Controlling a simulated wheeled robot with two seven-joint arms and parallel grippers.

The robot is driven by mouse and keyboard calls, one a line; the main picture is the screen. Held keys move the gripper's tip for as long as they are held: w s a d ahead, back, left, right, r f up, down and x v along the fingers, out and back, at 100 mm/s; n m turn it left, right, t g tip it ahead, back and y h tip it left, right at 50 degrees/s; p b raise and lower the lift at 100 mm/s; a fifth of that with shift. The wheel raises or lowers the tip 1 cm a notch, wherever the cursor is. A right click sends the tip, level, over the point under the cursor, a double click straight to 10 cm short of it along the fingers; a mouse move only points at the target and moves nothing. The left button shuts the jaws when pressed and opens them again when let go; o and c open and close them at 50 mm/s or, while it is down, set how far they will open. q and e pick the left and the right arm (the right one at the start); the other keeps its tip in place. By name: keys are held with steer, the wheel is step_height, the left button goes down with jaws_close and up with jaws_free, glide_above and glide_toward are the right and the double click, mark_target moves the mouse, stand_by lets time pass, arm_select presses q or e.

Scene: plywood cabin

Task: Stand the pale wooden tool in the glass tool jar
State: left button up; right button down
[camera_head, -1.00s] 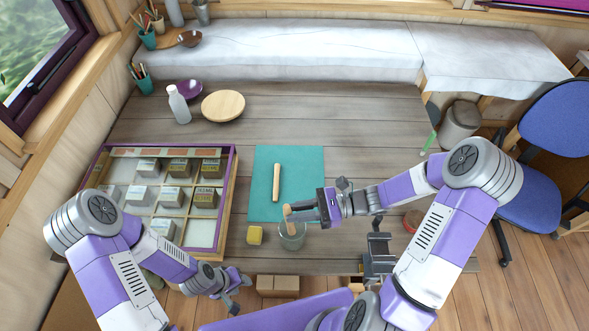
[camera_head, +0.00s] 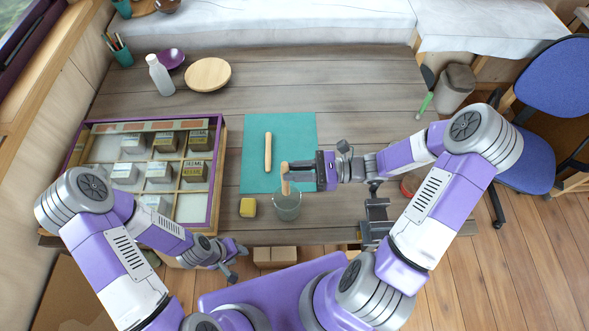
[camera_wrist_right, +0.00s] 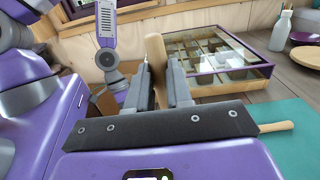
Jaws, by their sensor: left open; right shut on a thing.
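The pale wooden tool (camera_head: 285,178) is held near-upright by my right gripper (camera_head: 302,176). Its lower end is at the mouth of the glass tool jar (camera_head: 287,209); I cannot tell how far inside it reaches. The jar stands on the table at the front edge of the teal mat. In the right wrist view the tool (camera_wrist_right: 156,52) rises between the two closed fingers (camera_wrist_right: 160,88), and the jar is hidden. My left gripper (camera_head: 233,264) is open and empty, low at the table's front edge.
A pale wooden rod (camera_head: 268,152) lies on the teal mat (camera_head: 295,135). A glass-topped case (camera_head: 217,170) fills the left side. A grey vise (camera_head: 376,220) is at the front right. The table's back middle is clear.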

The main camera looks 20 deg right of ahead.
step_height(320, 180, down, 10)
steer(key=b, duration=0.6)
steer(key=shift+r, duration=0.15)
stand_by(0.3)
steer(key=c, duration=0.9)
jaws_free()
steer(key=shift+c, duration=0.2)
step_height(320, 180, up, 10)
steer(key=p, duration=0.2)
